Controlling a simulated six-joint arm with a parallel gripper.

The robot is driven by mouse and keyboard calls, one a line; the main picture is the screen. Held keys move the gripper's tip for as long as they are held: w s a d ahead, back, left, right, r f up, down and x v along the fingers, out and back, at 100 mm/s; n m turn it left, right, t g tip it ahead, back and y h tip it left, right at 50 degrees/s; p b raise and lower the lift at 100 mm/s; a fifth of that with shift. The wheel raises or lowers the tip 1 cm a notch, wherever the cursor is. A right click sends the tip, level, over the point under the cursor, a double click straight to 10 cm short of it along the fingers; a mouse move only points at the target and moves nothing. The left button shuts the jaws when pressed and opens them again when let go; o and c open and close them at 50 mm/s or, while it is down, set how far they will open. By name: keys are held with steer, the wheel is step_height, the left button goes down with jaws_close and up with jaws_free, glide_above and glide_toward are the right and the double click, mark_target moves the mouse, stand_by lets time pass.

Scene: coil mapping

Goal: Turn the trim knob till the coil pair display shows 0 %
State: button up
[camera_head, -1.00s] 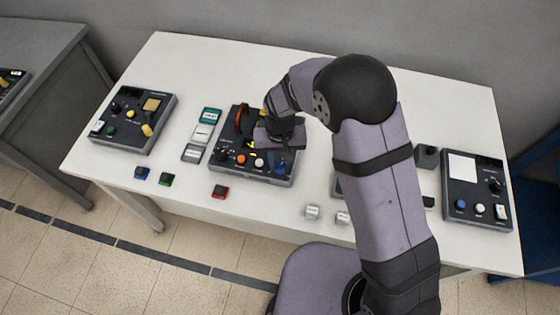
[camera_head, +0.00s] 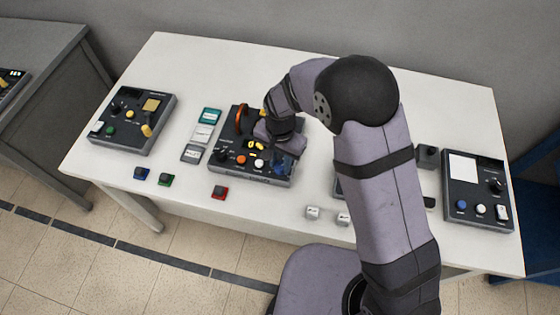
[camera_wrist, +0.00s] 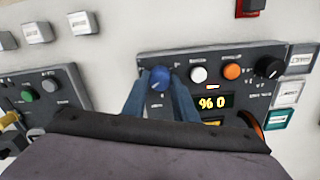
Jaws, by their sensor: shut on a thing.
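The panel with the coil pair display stands mid-table in the head view (camera_head: 226,128), and its edge crosses the wrist view (camera_wrist: 240,52). A blue knob (camera_wrist: 160,78) on it sits between the two fingers of my gripper (camera_wrist: 160,92), which are shut on it. I take it for the trim knob; its label is too small to read. In the head view my gripper (camera_head: 284,160) is over the panel's front right, hiding the knob.
A white button (camera_wrist: 198,73), an orange button (camera_wrist: 232,71) and a black knob (camera_wrist: 268,67) line the same panel. Other panels stand at the left (camera_head: 118,138) and right (camera_head: 478,212). Loose small blocks lie along the front, including a red one (camera_head: 220,192).

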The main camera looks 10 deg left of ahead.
mark_target(280, 165)
steer(key=shift+w, duration=0.1)
steer(key=o, duration=1)
steer(key=shift+o, duration=0.2)
steer(key=shift+r+b, duration=1)
steer(key=shift+r, duration=2.7)
